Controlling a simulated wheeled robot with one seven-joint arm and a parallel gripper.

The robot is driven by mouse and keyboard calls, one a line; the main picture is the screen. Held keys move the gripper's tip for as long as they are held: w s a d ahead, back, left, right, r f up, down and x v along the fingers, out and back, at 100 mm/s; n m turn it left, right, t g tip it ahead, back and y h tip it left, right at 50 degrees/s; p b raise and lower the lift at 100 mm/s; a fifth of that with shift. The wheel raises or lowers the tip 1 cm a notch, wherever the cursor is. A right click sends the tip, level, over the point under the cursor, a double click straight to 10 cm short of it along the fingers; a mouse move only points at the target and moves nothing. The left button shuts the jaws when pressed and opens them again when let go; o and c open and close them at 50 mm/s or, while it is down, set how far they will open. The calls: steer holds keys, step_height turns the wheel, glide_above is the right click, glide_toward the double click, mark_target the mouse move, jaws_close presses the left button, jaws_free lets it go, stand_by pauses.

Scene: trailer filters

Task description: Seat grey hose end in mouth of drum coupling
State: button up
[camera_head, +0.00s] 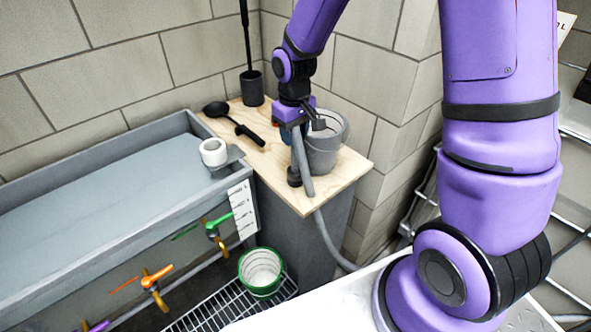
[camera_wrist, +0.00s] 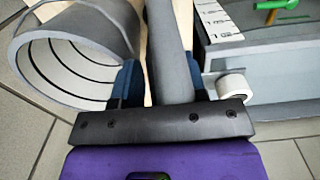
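The grey hose (camera_head: 302,160) rises past the front edge of the wooden board to my gripper (camera_head: 293,128). In the wrist view the hose (camera_wrist: 169,50) lies between the two blue fingers of my gripper (camera_wrist: 166,85), which look closed on it. Its end is hidden at the gripper. A short black fitting (camera_head: 294,177), perhaps the drum coupling, stands on the board close beside the hose at its left. Its mouth cannot be made out. I cannot tell whether hose and fitting touch.
A grey bucket (camera_head: 325,150) stands right behind the hose; its open rim (camera_wrist: 75,50) is close left of the fingers. A black ladle (camera_head: 232,122) lies on the board (camera_head: 270,165). A white roll (camera_head: 213,152) sits on the grey trough's (camera_head: 120,150) corner. A green-rimmed pail (camera_head: 261,270) is below.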

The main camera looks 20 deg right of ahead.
mark_target(295, 142)
steer(key=shift+d+f, duration=0.15)
steer(key=shift+f, duration=2.2)
jaws_close()
